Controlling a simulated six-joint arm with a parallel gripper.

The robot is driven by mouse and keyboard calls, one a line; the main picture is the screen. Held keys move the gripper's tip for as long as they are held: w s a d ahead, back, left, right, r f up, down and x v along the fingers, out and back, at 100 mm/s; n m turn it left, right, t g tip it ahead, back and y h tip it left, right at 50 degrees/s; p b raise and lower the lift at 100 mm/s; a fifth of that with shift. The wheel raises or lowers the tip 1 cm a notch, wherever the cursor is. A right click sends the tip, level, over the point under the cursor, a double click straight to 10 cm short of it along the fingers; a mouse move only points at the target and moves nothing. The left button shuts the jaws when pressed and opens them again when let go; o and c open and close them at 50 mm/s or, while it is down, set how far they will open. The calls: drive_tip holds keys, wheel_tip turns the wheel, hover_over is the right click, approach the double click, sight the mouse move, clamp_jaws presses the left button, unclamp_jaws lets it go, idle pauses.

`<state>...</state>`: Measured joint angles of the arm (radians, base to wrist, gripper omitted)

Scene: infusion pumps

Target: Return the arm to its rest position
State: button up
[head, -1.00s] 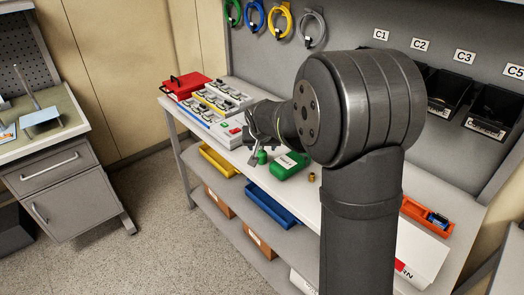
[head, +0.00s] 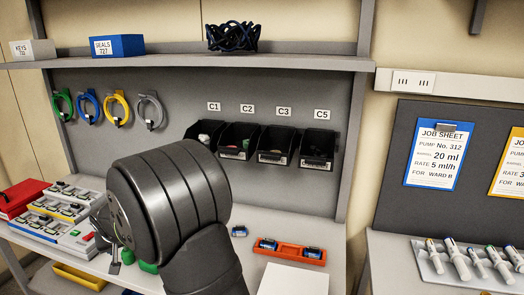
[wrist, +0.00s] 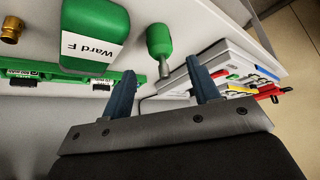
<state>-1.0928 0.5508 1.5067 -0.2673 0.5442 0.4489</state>
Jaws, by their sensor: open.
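My gripper (wrist: 162,76) shows in the wrist view with its two blue fingers apart and nothing between them. In the head view my own arm covers most of it. A green block labelled Ward F (wrist: 92,32) lies beyond the left finger. A green knob-like piece with a metal pin (wrist: 160,40) is just beyond the gap between the fingertips, apart from them. In the head view, green parts (head: 148,267) show only partly beside my arm.
A multi-coloured rack (head: 62,208) and red box (head: 22,196) stand at the bench's left. An orange tray (head: 290,250) holds blue items at right. Black bins (head: 240,140) line the back below a shelf (head: 190,60). A brass piece (wrist: 11,28) lies on the bench.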

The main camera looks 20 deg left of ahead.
drive_tip(key=x, duration=0.8)
drive_tip(key=shift+f, duration=0.25)
drive_tip(key=shift+r, duration=1.25)
